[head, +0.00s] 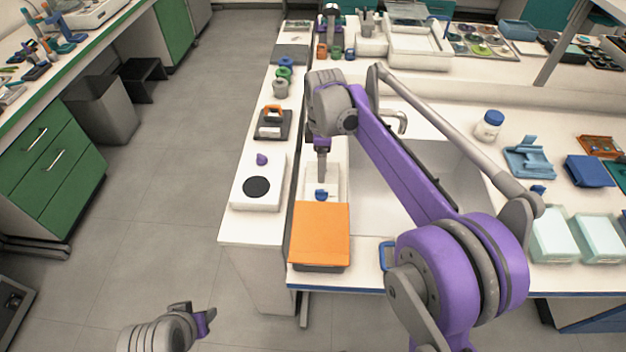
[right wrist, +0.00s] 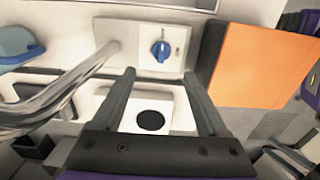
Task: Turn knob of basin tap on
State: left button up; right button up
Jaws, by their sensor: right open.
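The blue tap knob (head: 321,195) sits on a white panel beside the sink basin (head: 380,195). In the right wrist view the knob (right wrist: 160,50) is just beyond the fingertips, near the middle line between them. The fingers do not visibly touch it. My right gripper (head: 322,178) points down just above the knob; in the right wrist view its two fingers (right wrist: 160,74) are apart with nothing held. The metal tap spout (right wrist: 65,92) runs along the left of that view. My left gripper (head: 205,320) is low over the floor, far from the tap; its jaw opening is unclear.
An orange-topped box (head: 320,232) stands close in front of the knob panel; it also shows in the right wrist view (right wrist: 262,66). A white device with a black disc (head: 257,187) lies to the left. A blue-lidded jar (head: 489,125) stands right of the basin.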

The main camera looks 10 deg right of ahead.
aim_at(322, 191)
notch_tip(322, 191, down, 10)
jog(key=shift+s+f+b, duration=0.1)
jog(key=shift+s+b, duration=0.05)
jog(key=shift+b, duration=0.3)
jog(key=shift+c, duration=0.3)
grip_shut()
